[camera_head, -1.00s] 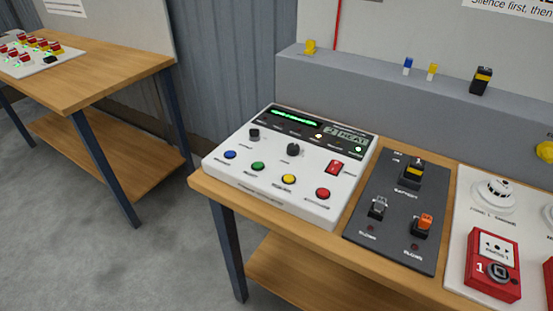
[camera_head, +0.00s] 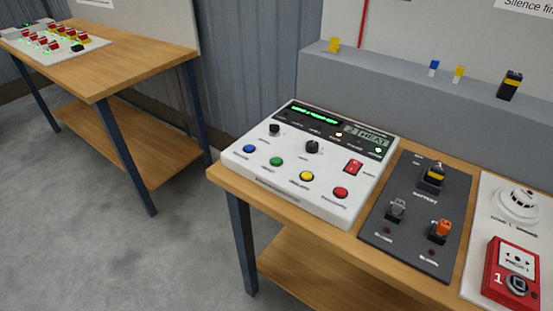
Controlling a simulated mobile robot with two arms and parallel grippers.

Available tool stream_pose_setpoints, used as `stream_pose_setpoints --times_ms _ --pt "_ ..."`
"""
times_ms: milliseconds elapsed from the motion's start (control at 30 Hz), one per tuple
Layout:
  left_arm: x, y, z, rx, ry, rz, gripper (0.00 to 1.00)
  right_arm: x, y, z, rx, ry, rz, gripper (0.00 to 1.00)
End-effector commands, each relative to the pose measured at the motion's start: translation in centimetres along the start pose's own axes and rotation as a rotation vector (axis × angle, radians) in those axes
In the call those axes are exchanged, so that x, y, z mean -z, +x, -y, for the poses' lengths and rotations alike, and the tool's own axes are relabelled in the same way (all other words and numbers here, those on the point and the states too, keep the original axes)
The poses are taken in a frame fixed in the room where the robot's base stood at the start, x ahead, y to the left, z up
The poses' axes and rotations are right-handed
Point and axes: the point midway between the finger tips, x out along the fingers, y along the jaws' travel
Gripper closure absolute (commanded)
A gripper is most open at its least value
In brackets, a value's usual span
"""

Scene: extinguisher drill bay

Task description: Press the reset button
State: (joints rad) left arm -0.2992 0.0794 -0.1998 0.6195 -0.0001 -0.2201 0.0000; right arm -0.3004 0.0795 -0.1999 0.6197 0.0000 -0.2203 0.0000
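A white control panel (camera_head: 318,165) lies on the wooden bench in the middle of the head view. Along its front edge are a blue button (camera_head: 249,149), a green button (camera_head: 277,161), a yellow button (camera_head: 307,176) and a red button (camera_head: 341,193). Their labels are too small to read, so I cannot tell which is the reset button. Two black knobs, a red rocker switch (camera_head: 353,166) and a lit green display (camera_head: 315,115) sit further back on it. Neither of my grippers is in view.
Right of the panel are a dark switch plate (camera_head: 418,222) and a white board with a smoke detector (camera_head: 516,204) and a red call point (camera_head: 512,277). A grey ledge runs behind. Another wooden table (camera_head: 120,68) stands at left, with open floor between.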

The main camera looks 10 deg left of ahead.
Motion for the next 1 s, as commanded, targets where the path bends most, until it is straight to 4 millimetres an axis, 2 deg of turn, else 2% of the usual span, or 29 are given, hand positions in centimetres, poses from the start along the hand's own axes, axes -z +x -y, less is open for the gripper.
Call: stream_pose_setpoints --times_ms 33,300,400,1000 --pt "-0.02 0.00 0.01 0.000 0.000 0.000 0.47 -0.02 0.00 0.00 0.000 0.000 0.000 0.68" --pt "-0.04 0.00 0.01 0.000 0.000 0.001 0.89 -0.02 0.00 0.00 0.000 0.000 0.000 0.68" --pt "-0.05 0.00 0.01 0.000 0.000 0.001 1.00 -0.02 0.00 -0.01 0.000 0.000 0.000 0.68" --pt "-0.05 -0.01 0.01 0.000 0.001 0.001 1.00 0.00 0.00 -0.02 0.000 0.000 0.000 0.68"
